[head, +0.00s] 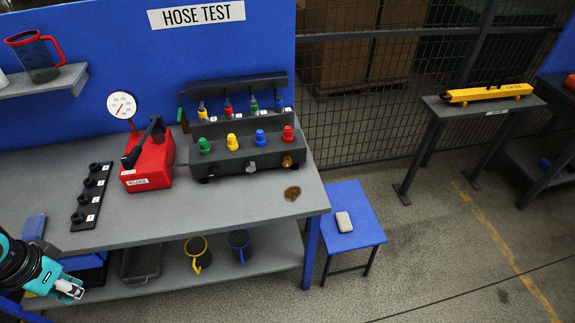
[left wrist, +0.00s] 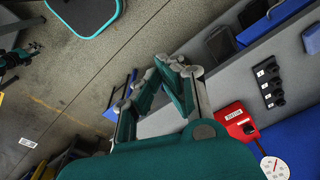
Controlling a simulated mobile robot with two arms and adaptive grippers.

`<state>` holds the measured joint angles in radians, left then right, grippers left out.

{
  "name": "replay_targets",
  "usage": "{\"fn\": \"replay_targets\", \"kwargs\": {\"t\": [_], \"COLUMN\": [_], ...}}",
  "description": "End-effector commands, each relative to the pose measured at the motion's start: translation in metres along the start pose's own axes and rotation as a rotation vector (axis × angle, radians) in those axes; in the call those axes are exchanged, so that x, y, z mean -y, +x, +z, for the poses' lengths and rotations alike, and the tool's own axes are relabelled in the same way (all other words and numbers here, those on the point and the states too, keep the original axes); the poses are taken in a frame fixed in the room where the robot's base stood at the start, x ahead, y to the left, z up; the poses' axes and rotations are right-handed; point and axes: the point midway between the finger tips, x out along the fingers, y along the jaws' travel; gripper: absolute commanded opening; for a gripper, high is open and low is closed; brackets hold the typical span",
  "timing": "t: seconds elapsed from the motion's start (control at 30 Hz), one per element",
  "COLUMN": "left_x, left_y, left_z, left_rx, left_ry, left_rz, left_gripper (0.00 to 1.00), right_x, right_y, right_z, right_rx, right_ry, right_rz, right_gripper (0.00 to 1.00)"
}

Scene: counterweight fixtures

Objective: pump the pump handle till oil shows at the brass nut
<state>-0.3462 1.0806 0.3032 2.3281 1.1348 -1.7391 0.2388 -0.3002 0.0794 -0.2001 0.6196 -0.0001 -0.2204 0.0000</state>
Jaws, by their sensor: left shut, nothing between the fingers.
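The red pump (head: 150,167), labelled RELEASE, stands on the grey bench with its black handle (head: 140,147) slanting up to the right. A round white gauge (head: 121,105) rises behind it. In the left wrist view the pump (left wrist: 236,122) and gauge (left wrist: 274,167) are at the lower right. My left gripper (head: 72,289) is shut and empty at the bench's front left, well apart from the pump; its fingers (left wrist: 170,66) come together in the wrist view.
A dark manifold (head: 240,155) with coloured caps stands right of the pump. A black strip of fittings (head: 91,197) lies left of it. A brown stain (head: 292,193) marks the bench's right end. A blue stool (head: 350,232) stands beside the bench.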

Motion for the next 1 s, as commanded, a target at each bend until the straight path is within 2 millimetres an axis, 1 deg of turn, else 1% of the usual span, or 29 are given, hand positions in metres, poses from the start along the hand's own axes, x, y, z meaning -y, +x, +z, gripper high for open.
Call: {"fn": "replay_targets", "kwargs": {"t": [0.03, 0.1, 0.47, 0.53, 1.0], "left_x": [0.002, 0.002, 0.002, 0.001, 0.000], "left_y": [-0.005, -0.007, -0.006, -0.002, 0.063], "left_z": [-0.002, -0.002, -0.002, -0.002, 0.005], "left_rx": [-0.002, -0.001, 0.000, 0.001, 0.002], "left_ry": [0.000, 0.001, 0.000, 0.000, 0.000], "left_rz": [-0.001, 0.001, 0.002, 0.002, 0.003], "left_gripper": [0.00, 0.00, 0.00, 0.00, 0.00], "right_x": [0.000, -0.001, -0.002, -0.002, 0.000], "right_y": [0.000, 0.000, 0.000, 0.002, 0.028], "right_z": [0.000, 0.001, 0.001, 0.001, 0.002], "right_rx": [0.001, 0.001, 0.001, 0.001, -0.001], "right_ry": [0.000, 0.000, -0.001, 0.000, 0.000], "right_rz": [0.000, 0.001, 0.002, 0.002, 0.001], "right_gripper": [0.40, 0.40, 0.40, 0.40, 0.40]}}
